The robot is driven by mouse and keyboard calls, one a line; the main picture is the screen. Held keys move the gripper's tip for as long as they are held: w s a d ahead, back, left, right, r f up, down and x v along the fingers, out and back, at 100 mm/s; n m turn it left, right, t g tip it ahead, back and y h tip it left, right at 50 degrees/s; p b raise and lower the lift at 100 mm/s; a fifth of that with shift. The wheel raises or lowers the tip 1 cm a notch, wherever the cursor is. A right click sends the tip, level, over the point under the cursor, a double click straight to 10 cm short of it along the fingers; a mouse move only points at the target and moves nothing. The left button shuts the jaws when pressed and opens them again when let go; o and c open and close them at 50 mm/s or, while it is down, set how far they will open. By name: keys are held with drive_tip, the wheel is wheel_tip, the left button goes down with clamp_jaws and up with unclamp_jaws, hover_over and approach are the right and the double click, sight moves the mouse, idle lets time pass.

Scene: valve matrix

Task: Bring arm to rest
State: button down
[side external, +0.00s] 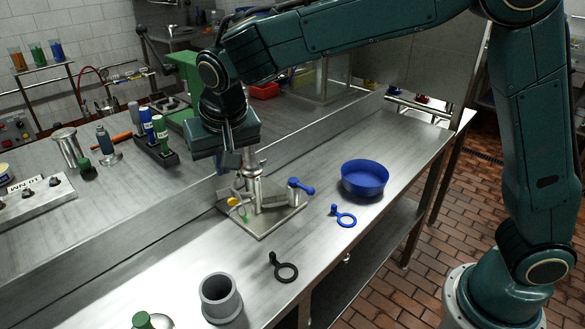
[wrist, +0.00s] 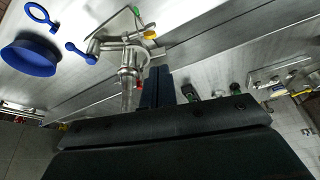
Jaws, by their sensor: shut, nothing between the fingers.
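My gripper (side external: 229,160) hangs over the steel bench at the end of my teal arm, behind and slightly left of the valve assembly (side external: 260,190). In the wrist view its two dark fingers (wrist: 158,88) are together with nothing between them. The valve assembly has steel pipes on a flat plate (side external: 282,222), with a blue lever handle (side external: 302,187) at the right and a small yellow handle (side external: 234,201) at the left. The wrist view also shows the valve pipe (wrist: 128,72), just left of the fingers; I cannot tell the exact gap.
A blue bowl (side external: 364,187), a blue ring tool (side external: 344,219) and a black ring tool (side external: 286,272) lie on the front bench. A grey cup (side external: 219,298) stands nearer. A rack with bottles (side external: 156,150) and a green machine (side external: 183,75) are behind. The bench's right end is clear.

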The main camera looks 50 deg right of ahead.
drive_tip(key=shift+r, duration=0.1)
drive_tip(key=s+d+r+n, duration=0.1)
drive_tip(key=s+d+r, duration=0.6)
drive_tip(key=s+d, duration=0.5)
drive_tip(key=s+d+f+n, duration=0.1)
drive_tip(key=s+d, duration=0.3)
drive_tip(key=s, duration=0.4)
drive_tip(key=s+d+f+n+t+y, duration=0.1)
drive_tip(key=s+d, duration=0.3)
drive_tip(key=s, duration=0.4)
drive_tip(key=shift+s+f, duration=0.3)
drive_tip(key=shift+s, duration=0.05)
